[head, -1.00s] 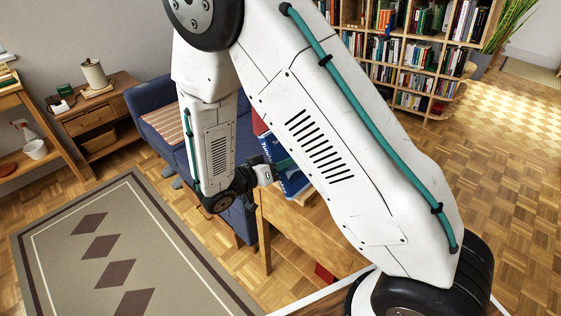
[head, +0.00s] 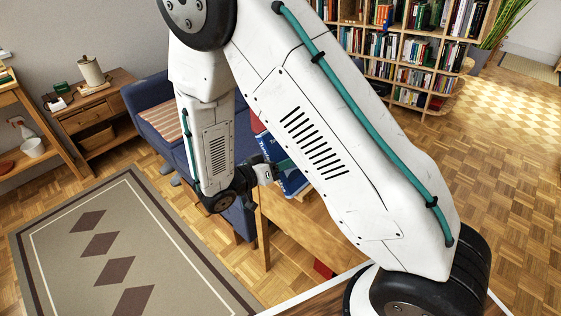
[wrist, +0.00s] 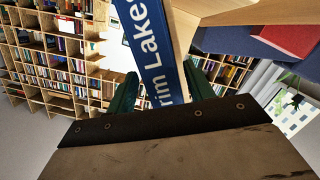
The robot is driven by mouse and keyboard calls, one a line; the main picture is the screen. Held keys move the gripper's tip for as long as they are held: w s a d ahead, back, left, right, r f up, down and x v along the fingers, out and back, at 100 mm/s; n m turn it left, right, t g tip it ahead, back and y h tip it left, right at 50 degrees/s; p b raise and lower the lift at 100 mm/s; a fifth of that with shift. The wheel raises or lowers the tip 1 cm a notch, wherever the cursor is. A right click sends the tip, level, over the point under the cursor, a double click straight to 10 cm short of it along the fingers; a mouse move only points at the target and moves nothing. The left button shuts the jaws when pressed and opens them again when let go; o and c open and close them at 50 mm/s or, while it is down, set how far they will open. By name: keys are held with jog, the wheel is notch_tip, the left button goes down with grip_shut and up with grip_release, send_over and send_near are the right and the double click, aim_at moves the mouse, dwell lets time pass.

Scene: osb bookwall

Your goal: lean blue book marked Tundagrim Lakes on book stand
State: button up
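The blue book with white lettering (wrist: 160,50) runs up between the two green fingers of my gripper (wrist: 160,92) in the wrist view. "rim Lakes" is readable on it. The fingers lie close along both its sides, shut on it. In the head view the blue book (head: 292,183) shows beside my gripper (head: 277,168), above the wooden table (head: 305,237), partly hidden by my arm. Whether the book touches anything below it cannot be told. I cannot make out the book stand; my arm covers much of the table top.
A red object (head: 257,124) shows behind the blue book, near the blue sofa (head: 160,115). A tall bookshelf (head: 420,75) stands at the back. A side table (head: 95,115) with a lamp is at the left. A patterned rug (head: 120,250) and open parquet lie around.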

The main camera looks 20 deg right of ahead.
jog(key=shift+s+d+r, duration=0.1)
jog(key=shift+s+r, duration=0.1)
jog(key=shift+s, duration=0.15)
dwell(0.6)
jog(key=s+f+v, duration=0.1)
jog(key=v, duration=0.8)
jog(key=shift+s+a+f, duration=0.2)
jog(key=shift+a, duration=0.1)
dwell(0.6)
